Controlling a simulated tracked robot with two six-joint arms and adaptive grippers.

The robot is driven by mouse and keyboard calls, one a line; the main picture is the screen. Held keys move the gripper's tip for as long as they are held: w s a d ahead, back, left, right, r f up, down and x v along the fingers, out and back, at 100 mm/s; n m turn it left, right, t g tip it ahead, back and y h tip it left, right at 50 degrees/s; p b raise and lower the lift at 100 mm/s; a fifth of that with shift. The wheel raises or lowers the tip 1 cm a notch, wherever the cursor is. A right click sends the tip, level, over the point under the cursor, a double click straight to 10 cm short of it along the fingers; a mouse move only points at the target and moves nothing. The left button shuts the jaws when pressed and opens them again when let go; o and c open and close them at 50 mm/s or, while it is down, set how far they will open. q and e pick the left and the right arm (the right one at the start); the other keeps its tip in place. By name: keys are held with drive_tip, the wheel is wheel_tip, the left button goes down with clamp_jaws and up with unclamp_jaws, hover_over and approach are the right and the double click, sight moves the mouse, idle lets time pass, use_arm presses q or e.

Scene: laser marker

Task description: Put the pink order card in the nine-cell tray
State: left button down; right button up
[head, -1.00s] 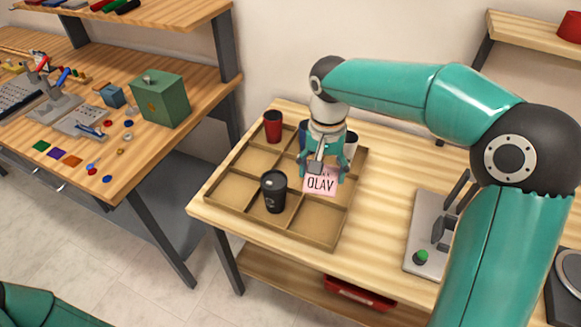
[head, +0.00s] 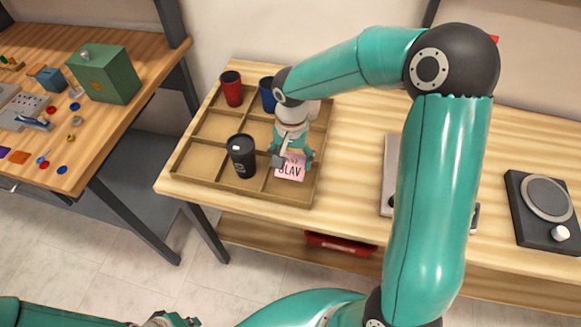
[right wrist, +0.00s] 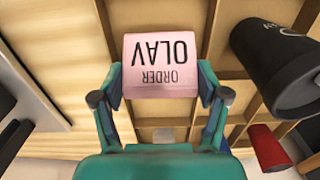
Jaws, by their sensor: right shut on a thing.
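The pink order card (head: 290,168), lettered OLAV, is held in my right gripper (head: 291,157) over the right front part of the nine-cell tray (head: 212,184). In the right wrist view the card (right wrist: 160,65) spans between both fingertips, its lettering upside down, with tray dividers behind it. I cannot tell whether the card touches the tray. A black lidded cup (head: 242,158) stands in the tray left of the card. A red cup (head: 231,90) and a blue cup (head: 267,95) stand at the back. My left gripper (head: 170,321) shows only partly at the bottom edge.
Right of the tray is a grey plate device (head: 389,190), partly hidden by my right arm, and a black scale-like device (head: 545,205). A red box (head: 340,243) lies on the lower shelf. Another bench with a green box (head: 105,75) stands left.

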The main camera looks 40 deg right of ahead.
sight(291, 169)
drive_tip(key=shift+f, duration=2.15)
drive_tip(key=o, duration=1.1)
drive_tip(key=shift+o, duration=0.2)
wheel_tip(291, 169, up, 12)
drive_tip(key=shift+r, duration=0.1)
